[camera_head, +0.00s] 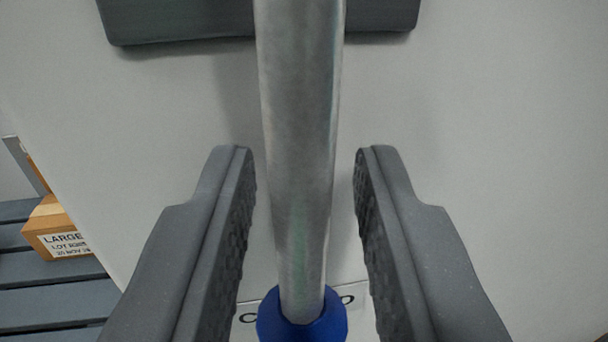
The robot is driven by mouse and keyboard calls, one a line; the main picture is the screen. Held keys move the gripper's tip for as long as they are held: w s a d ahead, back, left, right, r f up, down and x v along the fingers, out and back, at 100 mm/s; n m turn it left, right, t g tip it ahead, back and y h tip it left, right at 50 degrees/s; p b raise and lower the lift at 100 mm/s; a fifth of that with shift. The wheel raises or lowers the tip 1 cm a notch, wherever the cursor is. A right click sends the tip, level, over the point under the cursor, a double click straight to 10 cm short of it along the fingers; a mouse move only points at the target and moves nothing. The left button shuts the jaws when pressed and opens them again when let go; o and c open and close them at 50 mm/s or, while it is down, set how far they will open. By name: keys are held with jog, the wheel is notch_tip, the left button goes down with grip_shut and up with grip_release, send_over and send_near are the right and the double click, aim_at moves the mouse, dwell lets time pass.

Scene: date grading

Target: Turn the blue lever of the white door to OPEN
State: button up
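The lever of the white door (500,130) shows as a grey metal bar (297,120) running from the top of the view down to a blue round end (302,322) at the bottom. My gripper (306,155) is open, with one dark finger on each side of the bar. A gap shows between the bar and each finger, so the bar is not gripped. A white label (350,298) lies behind the blue end, and most of its lettering is hidden. The word OPEN cannot be read.
A dark grey block (180,22) is on the door at the top, behind the bar. At the left, past the door's edge, a cardboard box (58,228) with a "LARGE" label stands on grey slats (50,300). The door face to the right is bare.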

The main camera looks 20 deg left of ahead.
jog(key=shift+c, duration=0.4)
grip_shut()
jog(key=shift+d, duration=0.15)
